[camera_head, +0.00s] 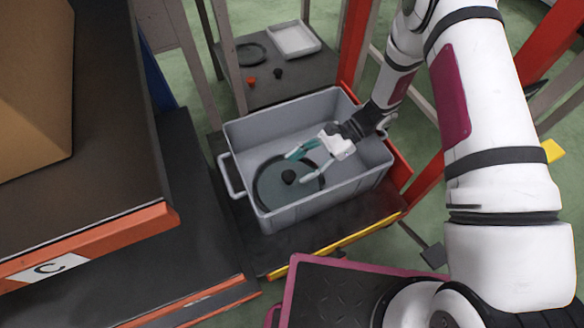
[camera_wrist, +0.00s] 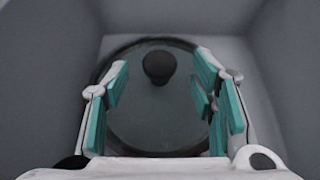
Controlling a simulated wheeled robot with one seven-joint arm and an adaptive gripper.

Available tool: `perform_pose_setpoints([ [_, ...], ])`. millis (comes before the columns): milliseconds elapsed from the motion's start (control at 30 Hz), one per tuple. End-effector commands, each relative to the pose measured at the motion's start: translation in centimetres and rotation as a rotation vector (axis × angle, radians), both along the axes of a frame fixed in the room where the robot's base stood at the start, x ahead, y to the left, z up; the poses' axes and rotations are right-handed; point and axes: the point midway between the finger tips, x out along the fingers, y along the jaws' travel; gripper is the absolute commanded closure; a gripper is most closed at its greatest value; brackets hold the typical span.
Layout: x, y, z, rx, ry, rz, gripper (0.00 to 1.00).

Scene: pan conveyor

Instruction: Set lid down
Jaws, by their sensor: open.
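The lid (camera_head: 267,189) is a dark round disc with a black knob (camera_head: 289,177) in its middle. It lies inside a grey bin (camera_head: 237,133), toward the left end, and looks flat on the floor of the bin. In the wrist view the lid (camera_wrist: 150,115) lies ahead of my gripper (camera_wrist: 160,100), with its knob (camera_wrist: 159,65) beyond and between the two teal-padded fingers. My gripper (camera_head: 308,166) reaches into the bin from the right. Its fingers are spread apart and hold nothing; the knob is clear of both.
The bin stands on a dark shelf with a yellow front edge (camera_head: 335,248). Behind it, a table (camera_head: 290,82) holds a white tray (camera_head: 293,40), a dark round disc (camera_head: 250,54) and small orange and black pieces. A dark shelf with a cardboard box (camera_head: 35,85) stands left.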

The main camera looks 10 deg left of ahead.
Motion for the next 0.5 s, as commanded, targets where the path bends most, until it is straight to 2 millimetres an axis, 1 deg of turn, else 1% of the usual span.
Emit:
perform_pose_setpoints([
  [33, 0.5, -0.6, 0.6, 0.001, -0.001, -0.002, 0.48],
  [200, 1.2, -1.8, 1.3, -0.001, -0.001, 0.000, 0.48],
  [500, 1.4, -2.1, 1.3, 0.000, 0.000, 0.001, 0.48],
])
